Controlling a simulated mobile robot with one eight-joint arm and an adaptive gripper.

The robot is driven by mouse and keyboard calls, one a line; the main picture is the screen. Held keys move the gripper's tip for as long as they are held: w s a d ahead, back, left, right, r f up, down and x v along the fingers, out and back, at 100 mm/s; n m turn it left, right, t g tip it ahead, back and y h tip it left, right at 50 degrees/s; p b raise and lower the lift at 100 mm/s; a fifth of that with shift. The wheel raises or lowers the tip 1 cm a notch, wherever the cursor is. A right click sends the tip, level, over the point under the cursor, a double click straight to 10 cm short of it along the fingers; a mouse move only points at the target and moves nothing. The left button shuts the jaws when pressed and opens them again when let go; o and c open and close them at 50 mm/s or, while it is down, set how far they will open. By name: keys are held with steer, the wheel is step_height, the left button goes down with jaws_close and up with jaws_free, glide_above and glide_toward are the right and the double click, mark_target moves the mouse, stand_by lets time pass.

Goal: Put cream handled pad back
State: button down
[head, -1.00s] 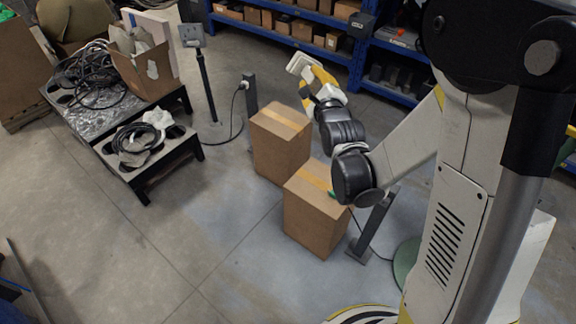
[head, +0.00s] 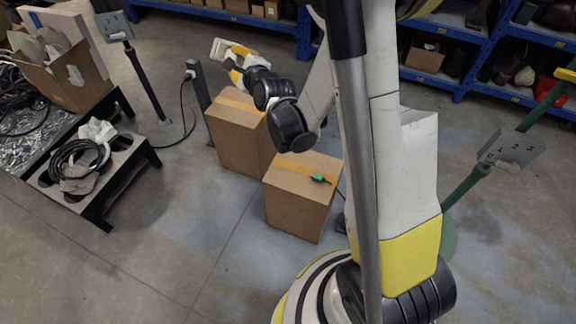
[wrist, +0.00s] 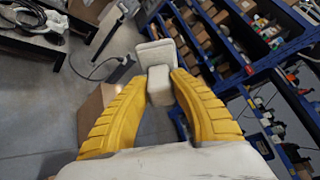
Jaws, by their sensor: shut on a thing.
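The cream handled pad (wrist: 155,52) is a flat, pale block with a blocky handle (wrist: 160,86), seen ahead of my gripper in the wrist view. My gripper (wrist: 160,76) has its two yellow fingers shut on the handle, one on each side. In the head view the pad (head: 219,48) shows small at the end of my arm, and my gripper (head: 234,60) is seen beyond the far cardboard box. The pad is in the air, apart from the boxes. The fingers partly hide the handle.
Two cardboard boxes (head: 234,141) (head: 297,207) stand on the floor; a small green-handled item (head: 319,179) lies on the nearer. A dark post (head: 196,84) with a cable stands behind. Blue shelving (head: 470,66) lines the back.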

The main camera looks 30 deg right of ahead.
steer(key=w+d+f+n+g+y+b, duration=0.1)
steer(key=d+f+n+g, duration=0.25)
steer(key=d+f, duration=0.5)
steer(key=w+d+f+n+g+y+b, duration=0.1)
steer(key=d+f+n+g+y, duration=0.15)
steer(key=d+f+g, duration=0.65)
steer(key=s+d+f+n+g+h+b, duration=0.15)
steer(key=s+d+f+n, duration=0.3)
steer(key=f, duration=0.55)
steer(key=s+d+f+n+h+b, duration=0.1)
steer(key=s+d+f+n+h, duration=0.25)
steer(key=s+f, duration=0.4)
steer(key=w+a+f+b, duration=0.1)
steer(key=a+f+b, duration=0.1)
steer(key=a+f, duration=0.1)
steer(key=w+a+f+b, duration=0.2)
steer(key=a+f, duration=0.2)
steer(key=f, duration=0.2)
steer(key=w+a+f+b, duration=0.1)
steer(key=a+f+b, duration=0.1)
steer(key=a+f, duration=0.2)
steer(key=shift+w+a+f, duration=0.15)
steer(key=shift+a, duration=0.05)
steer(key=c, duration=1.2)
jaws_free()
steer(key=shift+c, duration=0.2)
